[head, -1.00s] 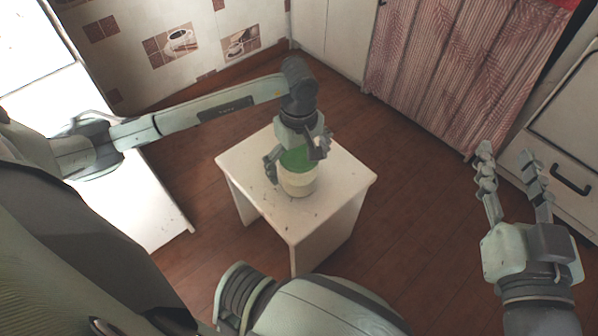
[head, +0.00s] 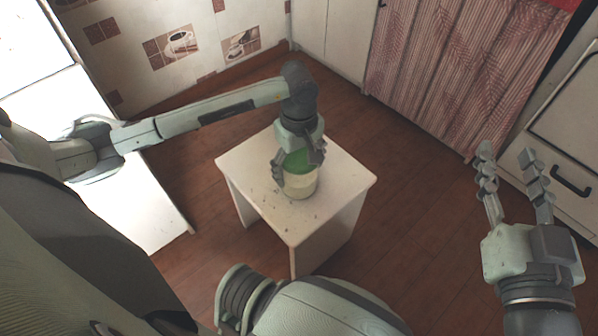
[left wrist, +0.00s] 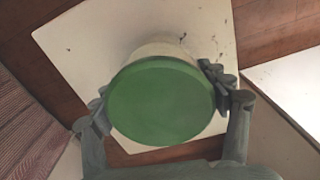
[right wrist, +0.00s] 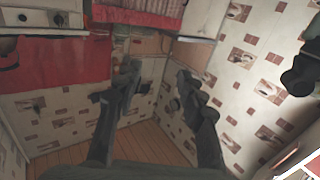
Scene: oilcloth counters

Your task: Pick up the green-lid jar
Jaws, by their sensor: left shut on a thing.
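The green-lid jar (head: 301,184) has a cream body and a flat green lid, and it is upright at the small white table. My left gripper (head: 299,168) reaches down over it from above, with its fingers on both sides of the jar. In the left wrist view the green lid (left wrist: 161,100) fills the middle, and the left fingers (left wrist: 160,101) press on its left and right sides. I cannot tell whether the jar's base touches the tabletop. My right gripper (head: 514,178) is open and empty at the right, away from the table.
The small white table (head: 250,170) is otherwise bare apart from small specks. A white counter (head: 150,205) stands at the left. A striped curtain (head: 455,70) and a white cabinet with a dark handle (head: 570,172) are at the right. Brown floor lies around the table.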

